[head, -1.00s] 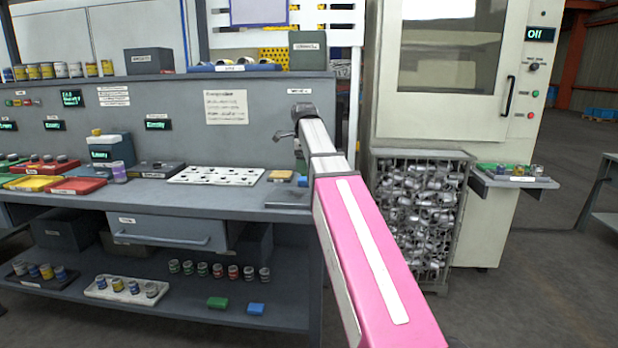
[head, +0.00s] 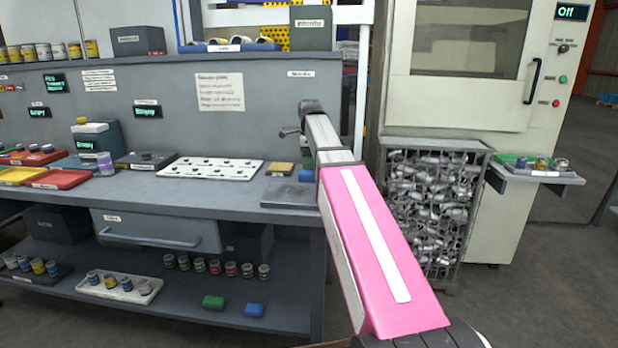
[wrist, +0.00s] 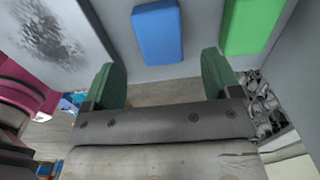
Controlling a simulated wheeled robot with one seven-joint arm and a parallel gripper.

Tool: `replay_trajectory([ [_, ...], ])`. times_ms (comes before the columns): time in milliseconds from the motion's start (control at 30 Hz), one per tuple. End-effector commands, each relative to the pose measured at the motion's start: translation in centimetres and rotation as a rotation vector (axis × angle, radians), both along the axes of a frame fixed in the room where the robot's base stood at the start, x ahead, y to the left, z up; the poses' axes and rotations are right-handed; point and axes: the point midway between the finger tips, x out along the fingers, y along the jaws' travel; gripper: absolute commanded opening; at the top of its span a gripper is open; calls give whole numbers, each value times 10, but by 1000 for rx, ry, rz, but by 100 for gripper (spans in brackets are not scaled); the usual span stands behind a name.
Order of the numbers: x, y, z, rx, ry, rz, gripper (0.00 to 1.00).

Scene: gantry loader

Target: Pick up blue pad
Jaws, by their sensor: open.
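The blue pad (wrist: 157,30) lies flat on a grey surface at the top middle of the wrist view. In the head view a blue pad (head: 306,175) shows on the bench top, partly hidden by my arm. A green pad (wrist: 252,24) lies to its right in the wrist view. My gripper (wrist: 161,65) is open, with its two green fingers apart and nothing between them. The blue pad shows beyond the fingertips, not between them.
A metal plate (head: 290,195) and a yellow pad (head: 280,168) lie near the blue pad on the bench. A white holed board (head: 210,169) is to the left. A wire cage of metal parts (head: 432,210) stands right of the bench. Another blue block (head: 254,310) lies on the lower shelf.

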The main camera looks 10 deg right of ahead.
Motion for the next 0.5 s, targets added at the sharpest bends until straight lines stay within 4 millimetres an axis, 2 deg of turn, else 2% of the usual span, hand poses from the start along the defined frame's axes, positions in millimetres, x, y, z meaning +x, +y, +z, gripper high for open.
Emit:
replay_trajectory([
  [233, 0, 1, -15, 0, 0, 0, 83],
  [500, 1, 3, -49, 0, 1, 0, 83],
])
